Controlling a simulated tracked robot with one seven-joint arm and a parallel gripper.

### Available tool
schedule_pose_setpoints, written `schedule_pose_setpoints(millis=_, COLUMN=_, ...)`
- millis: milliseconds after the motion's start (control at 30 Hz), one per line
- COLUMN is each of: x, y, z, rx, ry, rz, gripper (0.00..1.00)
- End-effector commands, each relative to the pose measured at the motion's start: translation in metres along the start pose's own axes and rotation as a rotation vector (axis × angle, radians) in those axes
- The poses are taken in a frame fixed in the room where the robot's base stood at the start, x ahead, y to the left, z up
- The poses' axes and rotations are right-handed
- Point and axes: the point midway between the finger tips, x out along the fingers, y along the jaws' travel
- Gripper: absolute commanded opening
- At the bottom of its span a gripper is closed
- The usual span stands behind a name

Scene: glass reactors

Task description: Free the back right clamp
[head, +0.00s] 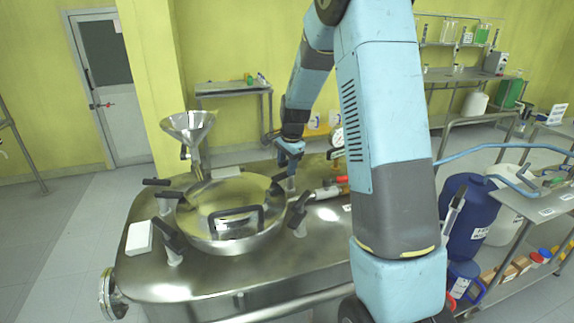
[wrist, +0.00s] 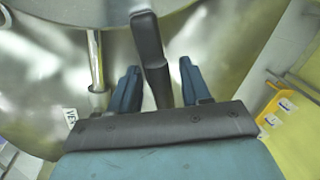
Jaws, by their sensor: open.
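The reactor lid (head: 225,190) is a round steel cover with a bar handle on top. The back right clamp (head: 279,178) stands at its rear right rim, partly hidden by my gripper (head: 291,165). In the wrist view, the black clamp handle (wrist: 148,40) runs between the two blue fingers of my gripper (wrist: 158,72). The fingers are open, one on each side of the handle, with visible gaps. Whether the clamp is still locked cannot be told.
Other black-handled clamps stand around the lid, including one at front right (head: 299,208) and one at front left (head: 168,237). A steel funnel (head: 189,128) rises at the back left. A valve with a red part (head: 342,182) and a pressure gauge (head: 337,137) are right of my gripper.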

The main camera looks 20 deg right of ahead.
Motion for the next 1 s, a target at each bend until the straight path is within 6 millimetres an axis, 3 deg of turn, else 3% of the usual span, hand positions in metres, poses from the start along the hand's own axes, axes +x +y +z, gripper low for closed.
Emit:
schedule_pose_setpoints(millis=100, x=-0.0001, y=0.0001, z=0.0000, rx=0.000, ry=0.000, rz=0.000, gripper=0.46)
schedule_pose_setpoints(millis=600, x=-0.0001, y=0.0004, z=0.0000, rx=0.000, ry=0.000, rz=0.001, gripper=0.00)
schedule_pose_setpoints(millis=1000, x=0.0001, y=0.0006, z=-0.0018, rx=-0.001, ry=-0.001, rz=0.002, gripper=0.00)
